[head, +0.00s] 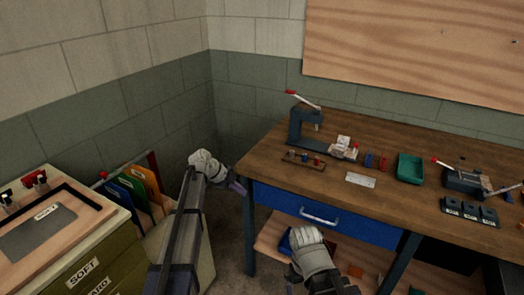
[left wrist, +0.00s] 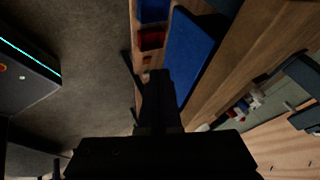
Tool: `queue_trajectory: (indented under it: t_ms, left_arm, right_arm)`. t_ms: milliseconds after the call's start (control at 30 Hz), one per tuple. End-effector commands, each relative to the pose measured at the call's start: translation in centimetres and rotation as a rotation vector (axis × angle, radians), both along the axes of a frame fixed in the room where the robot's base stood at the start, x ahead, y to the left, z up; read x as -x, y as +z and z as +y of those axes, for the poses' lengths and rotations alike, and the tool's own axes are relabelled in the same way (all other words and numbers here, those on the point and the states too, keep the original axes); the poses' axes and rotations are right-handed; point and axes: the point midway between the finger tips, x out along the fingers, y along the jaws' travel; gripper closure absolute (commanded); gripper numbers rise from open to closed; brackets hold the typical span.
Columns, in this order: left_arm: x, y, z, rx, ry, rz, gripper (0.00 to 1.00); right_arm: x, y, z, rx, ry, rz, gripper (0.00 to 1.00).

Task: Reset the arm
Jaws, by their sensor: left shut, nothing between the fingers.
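My left arm reaches up from the bottom of the head view, and its white wrist stands in the gap left of the wooden workbench (head: 345,215). My left gripper (head: 238,187) is small there, near the bench's left front edge, apart from any object. In the left wrist view the dark left gripper (left wrist: 155,92) is shut and empty, in front of the blue drawer front (left wrist: 190,55). My right arm's white joint shows low in the head view before the blue drawer (head: 325,215); I cannot make out its gripper.
At left, a cabinet (head: 85,265) has a grey plate (head: 38,232) on top. Coloured folders (head: 133,190) stand beside it. Bare floor lies between cabinet and bench.

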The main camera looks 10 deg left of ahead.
Motion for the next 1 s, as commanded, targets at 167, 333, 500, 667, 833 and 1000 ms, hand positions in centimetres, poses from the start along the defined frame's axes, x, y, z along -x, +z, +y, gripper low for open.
queue_trajectory:
  t_ms: [167, 333, 500, 667, 833, 1000]
  left_arm:
    - [3.3, 0.3, -3.0, -0.007, 0.073, 0.109, 1.0]
    - [10.8, 0.7, -8.2, -0.058, 0.299, 0.348, 1.0]
    - [18.6, 1.4, -11.6, -0.149, 0.605, 0.539, 1.0]
    - [25.6, 2.4, -13.1, -0.238, 0.923, 0.631, 1.0]
    - [31.0, 3.5, -13.2, -0.292, 1.222, 0.642, 1.0]
    - [33.6, 4.2, -13.0, -0.306, 1.401, 0.622, 1.0]
  right_arm:
    - [0.0, 1.1, 0.0, 0.0, 0.0, 0.0, 0.0]
    - [0.0, 3.1, 0.0, 0.0, 0.0, 0.0, 0.0]
    - [0.0, 4.9, 0.0, 0.0, 0.0, 0.0, 0.0]
    - [0.0, 6.6, 0.0, 0.0, 0.0, 0.0, 0.0]
    - [0.0, 7.9, 0.0, 0.0, 0.0, 0.0, 0.0]
    - [0.0, 8.4, 0.0, 0.0, 0.0, 0.0, 0.0]
